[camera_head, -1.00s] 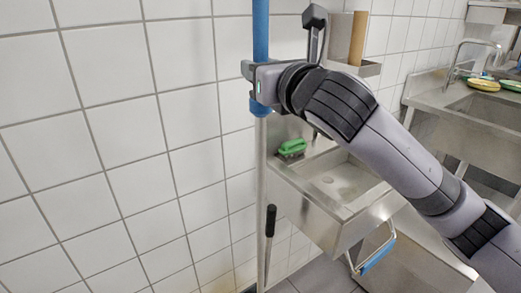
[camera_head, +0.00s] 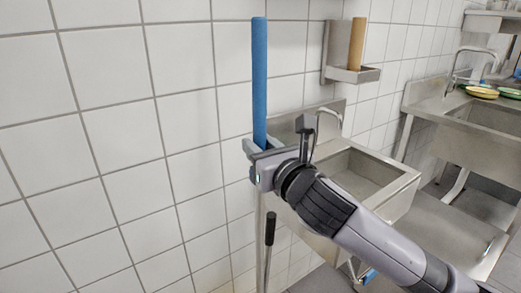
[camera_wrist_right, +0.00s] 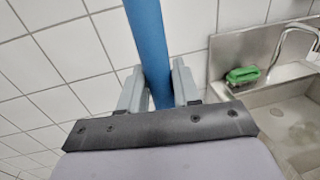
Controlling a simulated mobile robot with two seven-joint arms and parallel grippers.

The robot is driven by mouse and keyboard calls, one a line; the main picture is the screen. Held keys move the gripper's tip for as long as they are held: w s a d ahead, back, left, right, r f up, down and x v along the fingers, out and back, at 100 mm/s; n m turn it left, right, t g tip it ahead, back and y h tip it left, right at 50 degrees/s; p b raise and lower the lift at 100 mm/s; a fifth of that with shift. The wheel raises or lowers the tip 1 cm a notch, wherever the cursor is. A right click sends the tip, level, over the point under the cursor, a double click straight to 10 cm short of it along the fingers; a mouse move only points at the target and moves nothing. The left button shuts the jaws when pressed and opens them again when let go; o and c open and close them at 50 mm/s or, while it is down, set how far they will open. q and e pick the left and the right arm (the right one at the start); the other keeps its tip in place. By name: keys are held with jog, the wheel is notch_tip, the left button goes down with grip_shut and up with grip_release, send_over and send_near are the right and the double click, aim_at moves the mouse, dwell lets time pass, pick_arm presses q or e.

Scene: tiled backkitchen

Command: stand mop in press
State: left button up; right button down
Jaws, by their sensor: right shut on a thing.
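The mop shows as a long upright pole with a blue upper grip (camera_head: 259,80) and a pale lower shaft (camera_head: 261,225). It also shows between the fingers in the right wrist view (camera_wrist_right: 148,40). My right gripper (camera_head: 255,160) is shut on the blue grip near its lower end, with the fingers on either side of it. The mop's head is below the picture. A thin rod with a black handle (camera_head: 270,226) stands just right of the shaft; it may be the press lever, but the press body is out of view. My left gripper is not in view.
A white tiled wall (camera_head: 110,150) stands close behind the mop. A steel sink (camera_head: 385,165) is to the right, with a green brush (camera_wrist_right: 242,75) on its ledge. A wall holder (camera_head: 372,75) with a brown roll hangs above. Another sink counter (camera_head: 430,100) stands further right.

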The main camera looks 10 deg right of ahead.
jog(key=shift+r, duration=0.15)
jog(key=c, duration=0.8)
grip_release()
jog(key=shift+f, duration=0.25)
jog(key=shift+s+r, duration=0.1)
